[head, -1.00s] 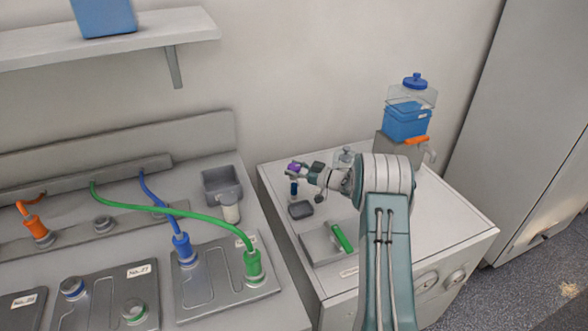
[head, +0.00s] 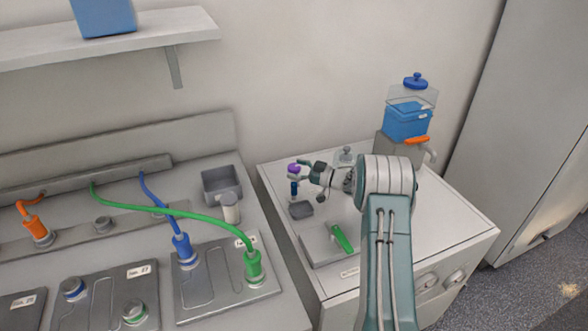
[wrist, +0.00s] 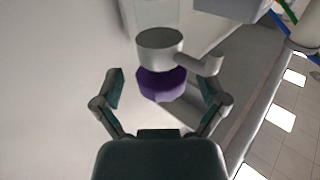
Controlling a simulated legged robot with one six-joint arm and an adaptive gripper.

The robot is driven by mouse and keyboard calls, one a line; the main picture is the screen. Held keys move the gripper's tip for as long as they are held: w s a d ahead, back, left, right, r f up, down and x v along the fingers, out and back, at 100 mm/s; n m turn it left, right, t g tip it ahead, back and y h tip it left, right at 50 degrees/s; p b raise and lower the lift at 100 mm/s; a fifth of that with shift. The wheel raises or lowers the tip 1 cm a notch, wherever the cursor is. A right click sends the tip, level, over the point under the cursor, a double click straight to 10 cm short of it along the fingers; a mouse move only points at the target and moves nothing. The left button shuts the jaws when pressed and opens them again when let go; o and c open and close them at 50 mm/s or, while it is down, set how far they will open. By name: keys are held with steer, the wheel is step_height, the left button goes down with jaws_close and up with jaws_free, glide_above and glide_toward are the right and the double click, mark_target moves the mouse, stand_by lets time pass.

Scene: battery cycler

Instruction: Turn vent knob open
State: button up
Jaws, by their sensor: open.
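A purple knob (head: 294,168) sits on top of a small upright fitting with a blue part below it, at the back left of the white cabinet. In the wrist view the purple knob (wrist: 161,84) lies between the two spread fingers, next to a grey collar (wrist: 160,48) with a side stub and a clear tube. My gripper (head: 300,170) is open, with its fingers around the knob's sides. In the wrist view there is a gap between each finger of my gripper (wrist: 162,92) and the knob.
A dark tray (head: 301,210) and a plate with a green handle (head: 342,238) are on the cabinet near the fitting. A blue-filled container (head: 405,120) stands at the back right. Green and blue cables cross the bench at left.

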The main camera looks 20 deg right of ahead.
steer(key=v, duration=1.1)
steer(key=shift+s+d, duration=0.15)
steer(key=shift+d, duration=0.1)
steer(key=w+a+r+m+t+h, duration=0.1)
steer(key=w+r+t+h, duration=0.15)
steer(key=r, duration=0.35)
steer(key=w+a+r+m+t+h, duration=0.1)
steer(key=w+a+r+h, duration=0.1)
steer(key=r+h, duration=0.3)
steer(key=s+a+r+m+h, duration=0.2)
steer(key=r+h, duration=0.1)
steer(key=r, duration=0.3)
steer(key=s+a+r+m+h, duration=0.2)
steer(key=s+r+h, duration=0.1)
steer(key=r+h, duration=0.15)
steer(key=s+a+f+m+g, duration=0.1)
steer(key=s+a+g, duration=0.2)
steer(key=s, duration=0.8)
steer(key=s+a+f+m+g+y, duration=0.1)
steer(key=s+a+f+g, duration=0.1)
steer(key=s+a+g, duration=0.2)
steer(key=s+a+f+m+g+y, duration=0.1)
steer(key=s+a+g, duration=0.2)
steer(key=s+a, duration=0.5)
steer(key=s, duration=1.1)
steer(key=shift+s+a+f, duration=0.35)
steer(key=shift+s+a, duration=0.05)
